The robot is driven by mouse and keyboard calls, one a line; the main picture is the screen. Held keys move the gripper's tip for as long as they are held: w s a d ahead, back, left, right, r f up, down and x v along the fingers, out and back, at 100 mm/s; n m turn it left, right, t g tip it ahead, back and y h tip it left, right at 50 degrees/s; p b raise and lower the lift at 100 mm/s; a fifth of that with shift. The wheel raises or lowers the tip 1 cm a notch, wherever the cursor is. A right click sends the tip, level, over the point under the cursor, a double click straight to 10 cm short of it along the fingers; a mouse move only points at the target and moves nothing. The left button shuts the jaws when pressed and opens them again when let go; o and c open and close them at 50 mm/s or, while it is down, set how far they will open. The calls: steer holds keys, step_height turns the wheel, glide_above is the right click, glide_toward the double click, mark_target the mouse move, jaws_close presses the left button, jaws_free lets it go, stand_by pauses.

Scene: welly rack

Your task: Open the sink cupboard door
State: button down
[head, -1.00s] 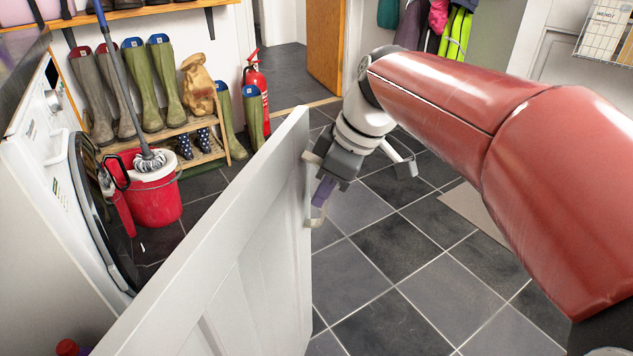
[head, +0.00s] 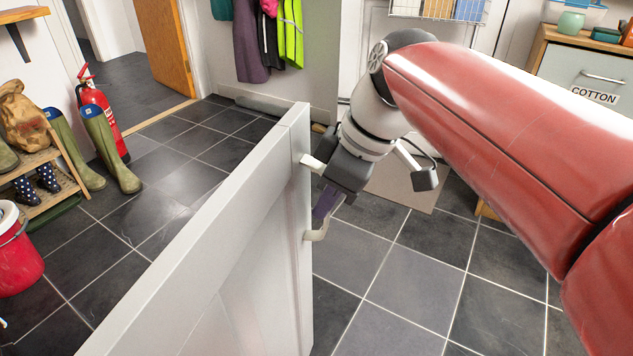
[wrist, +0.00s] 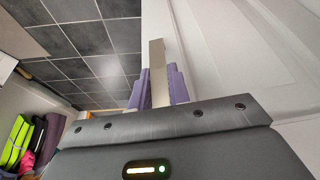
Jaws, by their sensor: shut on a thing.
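The sink cupboard door (head: 215,250) is a white panelled door standing swung out into the room, its top edge running from the lower left towards the middle of the head view. Its pale bar handle (head: 316,235) is on the door's face near the free edge. My gripper (head: 324,204) is at this handle, its purple fingers shut on the bar. In the wrist view, the handle (wrist: 158,70) stands between the purple fingers, beside the white door face (wrist: 225,60). The cupboard's inside and the hinge side are not in view.
A red bucket (head: 15,255), a low boot rack (head: 50,190), green wellies (head: 110,150) and a red fire extinguisher (head: 100,115) stand at the left. Coats (head: 262,35) hang at the back. The tiled floor (head: 400,285) right of the door is mostly clear.

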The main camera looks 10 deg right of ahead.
steer(key=c, duration=1.3)
jaws_free()
steer(key=p+v, duration=0.1)
steer(key=v, duration=0.7)
steer(key=s+d+f+m+t+h+p, duration=0.1)
steer(key=s+f+m, duration=0.1)
steer(key=f+m, duration=0.2)
steer(key=s+d+f+m+t+h+p, duration=0.1)
steer(key=s+d+f+m, duration=0.1)
steer(key=f+m, duration=0.2)
steer(key=s+d+f+m+t+h+p, duration=0.1)
steer(key=s+d+f+m+h, duration=0.1)
steer(key=f+m, duration=0.2)
steer(key=shift+d+f+m+t+p, duration=0.1)
steer(key=shift+f+m+t+p, duration=0.2)
steer(key=shift+f+p, duration=0.15)
